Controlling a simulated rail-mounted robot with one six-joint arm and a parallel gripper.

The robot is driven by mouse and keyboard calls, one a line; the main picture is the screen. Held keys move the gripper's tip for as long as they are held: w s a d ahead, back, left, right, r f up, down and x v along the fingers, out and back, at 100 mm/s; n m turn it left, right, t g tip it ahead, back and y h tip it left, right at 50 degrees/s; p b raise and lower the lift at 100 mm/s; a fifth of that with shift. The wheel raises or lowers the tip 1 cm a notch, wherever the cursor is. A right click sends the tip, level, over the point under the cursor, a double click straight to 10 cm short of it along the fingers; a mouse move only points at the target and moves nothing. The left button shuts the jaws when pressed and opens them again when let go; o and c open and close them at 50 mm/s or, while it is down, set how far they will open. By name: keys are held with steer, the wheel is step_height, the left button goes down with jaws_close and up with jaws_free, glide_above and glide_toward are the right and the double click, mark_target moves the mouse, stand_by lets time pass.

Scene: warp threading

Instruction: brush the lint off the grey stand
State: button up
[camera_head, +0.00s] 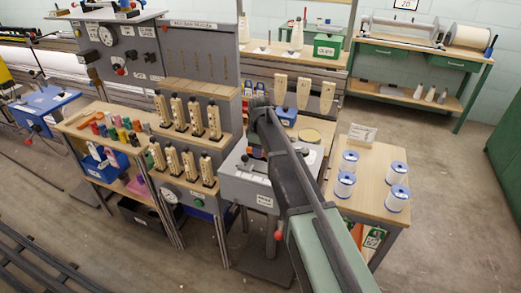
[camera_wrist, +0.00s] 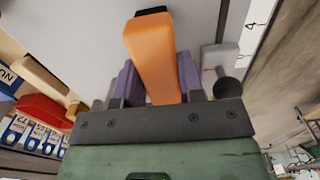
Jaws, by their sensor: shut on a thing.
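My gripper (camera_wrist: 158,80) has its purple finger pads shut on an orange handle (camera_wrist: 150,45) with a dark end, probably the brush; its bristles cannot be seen. A plain grey surface lies behind the handle in the wrist view. In the head view the grey stand (camera_head: 243,190) is a box with a white label on its front, just left of my arm. The end of my arm is over the back of this stand, and the arm covers its right part. My fingers cannot be made out there. I cannot make out any lint.
A wooden table (camera_head: 372,205) with several white spools (camera_head: 345,184) stands right of my arm. A grey rack (camera_head: 200,100) with several wooden bobbins stands to the left. A dark round knob (camera_wrist: 228,87) is close right of my fingers; a red object (camera_wrist: 42,108) is left.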

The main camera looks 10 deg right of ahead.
steer(key=shift+r+p, duration=2.3)
steer(key=shift+r, duration=0.4)
step_height(320, 180, up, 3)
steer(key=p, duration=0.3)
steer(key=shift+r, duration=0.15)
